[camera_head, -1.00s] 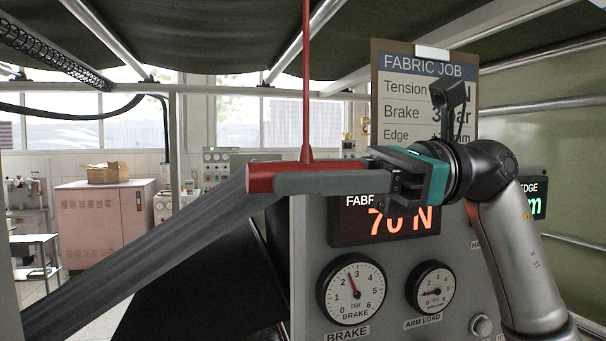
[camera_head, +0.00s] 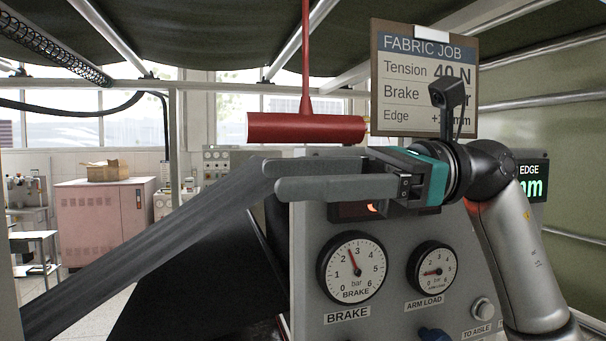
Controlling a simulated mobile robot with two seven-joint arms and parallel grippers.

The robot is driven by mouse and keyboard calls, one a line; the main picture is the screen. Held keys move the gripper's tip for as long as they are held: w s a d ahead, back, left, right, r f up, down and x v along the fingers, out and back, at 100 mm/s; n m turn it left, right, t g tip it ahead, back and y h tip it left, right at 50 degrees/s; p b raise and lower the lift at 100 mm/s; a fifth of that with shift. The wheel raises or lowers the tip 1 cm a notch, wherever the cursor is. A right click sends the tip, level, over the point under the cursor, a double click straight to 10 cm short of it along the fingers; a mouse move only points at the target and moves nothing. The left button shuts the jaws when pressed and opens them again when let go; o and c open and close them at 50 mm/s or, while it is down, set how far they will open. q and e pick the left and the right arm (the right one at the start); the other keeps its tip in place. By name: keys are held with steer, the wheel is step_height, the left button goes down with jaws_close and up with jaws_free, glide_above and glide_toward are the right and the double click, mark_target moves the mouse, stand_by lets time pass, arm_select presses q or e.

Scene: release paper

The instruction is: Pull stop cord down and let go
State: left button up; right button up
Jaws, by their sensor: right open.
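The stop cord (camera_head: 305,55) is a thin red line hanging straight down from above. Its red cylindrical handle (camera_head: 303,128) lies level at the cord's lower end. My right gripper (camera_head: 276,178) reaches in from the right, its two long grey fingers pointing left. My left gripper is not in view.
A grey control panel (camera_head: 304,235) with a brake gauge (camera_head: 352,268) and an arm load gauge (camera_head: 431,271) stands below. A clipboard (camera_head: 392,103) hangs at upper right. A dark grey band (camera_head: 130,250) slants up from lower left. A pink cabinet (camera_head: 97,222) stands behind.

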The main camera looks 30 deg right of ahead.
steer(key=shift+d, duration=0.1)
steer(key=b+v, duration=0.2)
steer(key=v, duration=1.3)
steer(key=shift+s+r, duration=0.1)
stand_by(0.4)
